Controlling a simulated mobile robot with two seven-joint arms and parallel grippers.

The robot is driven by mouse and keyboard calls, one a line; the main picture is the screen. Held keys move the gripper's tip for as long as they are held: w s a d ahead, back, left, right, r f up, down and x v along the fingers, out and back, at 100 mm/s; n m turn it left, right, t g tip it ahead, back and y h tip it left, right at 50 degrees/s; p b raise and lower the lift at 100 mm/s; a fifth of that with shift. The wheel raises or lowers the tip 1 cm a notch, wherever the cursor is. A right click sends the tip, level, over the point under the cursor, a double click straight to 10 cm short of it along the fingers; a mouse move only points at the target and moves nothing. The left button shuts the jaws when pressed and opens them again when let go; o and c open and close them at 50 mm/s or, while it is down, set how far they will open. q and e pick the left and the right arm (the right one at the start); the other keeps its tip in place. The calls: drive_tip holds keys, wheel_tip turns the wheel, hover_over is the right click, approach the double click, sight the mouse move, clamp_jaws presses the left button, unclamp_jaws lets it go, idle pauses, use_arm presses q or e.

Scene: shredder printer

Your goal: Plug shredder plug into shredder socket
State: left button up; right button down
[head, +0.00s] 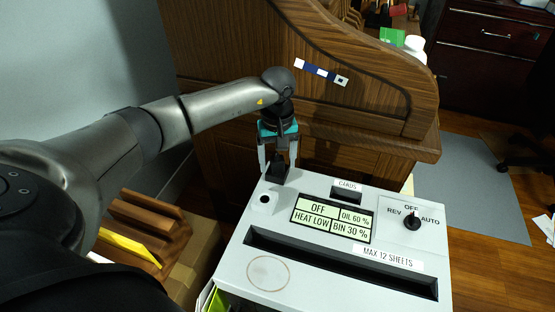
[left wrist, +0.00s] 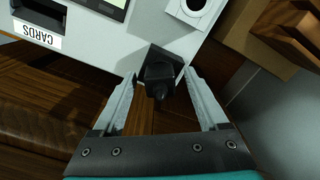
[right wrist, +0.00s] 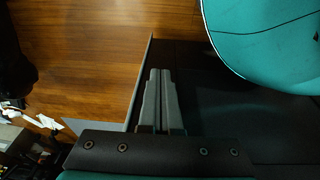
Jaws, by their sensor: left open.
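The black plug (head: 277,172) stands at the back left corner of the white shredder's (head: 235,222) top. In the left wrist view the plug (left wrist: 160,75) shows as a dark block with a narrower end pointing toward the gripper. My left gripper (head: 278,165) is open, with one finger on each side of the plug and a gap to both. Whether the plug is seated in a socket beneath is hidden. A white round fitting with a dark hole (head: 264,199) lies just in front of it. My right gripper (right wrist: 160,75) shows only in the right wrist view, fingers together and empty.
The shredder top has a display (head: 332,218), a CARDS slot (head: 347,194), a rotary knob (head: 412,223) and a long paper slot. A wooden desk (head: 300,100) stands close behind. A wooden rack (head: 140,235) is at the left.

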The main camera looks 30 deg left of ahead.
use_arm(q)
drive_tip(key=shift+r, duration=0.1)
wheel_tip(320, 180, up, 15)
drive_tip(key=p, duration=0.5)
